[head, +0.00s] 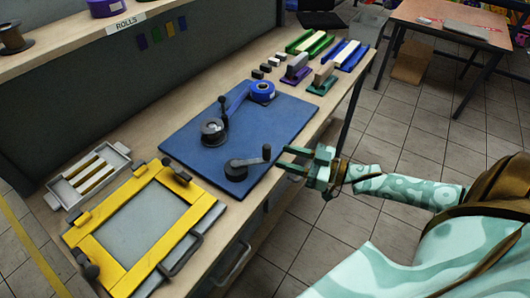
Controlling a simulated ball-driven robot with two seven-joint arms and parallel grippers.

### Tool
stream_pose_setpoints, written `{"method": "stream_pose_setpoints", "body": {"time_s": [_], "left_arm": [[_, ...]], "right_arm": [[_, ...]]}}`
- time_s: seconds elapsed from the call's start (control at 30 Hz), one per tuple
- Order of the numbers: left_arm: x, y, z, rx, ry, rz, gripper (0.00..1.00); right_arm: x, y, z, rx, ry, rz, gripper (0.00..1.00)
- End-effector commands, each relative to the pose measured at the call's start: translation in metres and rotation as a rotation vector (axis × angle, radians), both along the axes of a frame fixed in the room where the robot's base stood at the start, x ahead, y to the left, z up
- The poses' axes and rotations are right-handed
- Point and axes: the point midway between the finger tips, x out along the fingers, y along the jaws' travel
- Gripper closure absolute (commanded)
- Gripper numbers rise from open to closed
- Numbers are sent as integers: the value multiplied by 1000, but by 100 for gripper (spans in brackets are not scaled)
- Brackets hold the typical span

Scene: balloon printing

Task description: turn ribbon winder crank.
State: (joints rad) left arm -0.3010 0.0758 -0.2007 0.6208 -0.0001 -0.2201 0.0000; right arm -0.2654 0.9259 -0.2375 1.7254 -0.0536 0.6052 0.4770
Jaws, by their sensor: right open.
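A blue board (185,146) on the workbench carries the ribbon winder parts. Near its front right is a dark crank (250,162) on a round hub, with an upright knob at its right end. Farther back is a dark round spool (212,131) with a small upright handle. A blue ribbon (238,98) runs between it and a blue ribbon roll (263,90). My right gripper (284,157) is open and empty at the board's right edge. Its fingers point left toward the crank's knob, with a small gap visible. My left gripper is out of view.
A yellow frame (205,194) and a grey tray (55,190) stand at the left of the bench. Several coloured blocks and stamps (297,65) lie at the far end. A shelf with rolls (70,40) runs along the back. Another table (430,18) stands beyond the tiled floor.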

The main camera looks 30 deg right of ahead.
Motion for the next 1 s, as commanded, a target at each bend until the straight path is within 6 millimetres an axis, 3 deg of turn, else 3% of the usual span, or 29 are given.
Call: {"method": "stream_pose_setpoints", "body": {"time_s": [0.1,0.3,0.7,0.83,0.87,1.0], "left_arm": [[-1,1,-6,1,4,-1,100],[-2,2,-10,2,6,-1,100],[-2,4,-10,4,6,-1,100],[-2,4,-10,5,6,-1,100],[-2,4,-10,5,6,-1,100],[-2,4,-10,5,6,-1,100]], "right_arm": [[23,16,0,0,-5,1,59],[47,33,-1,-1,-1,-1,59],[54,38,0,-2,1,-1,59],[53,38,0,-2,1,-1,95],[53,38,0,-2,1,-1,100],[53,38,0,-1,0,-2,100]]}}
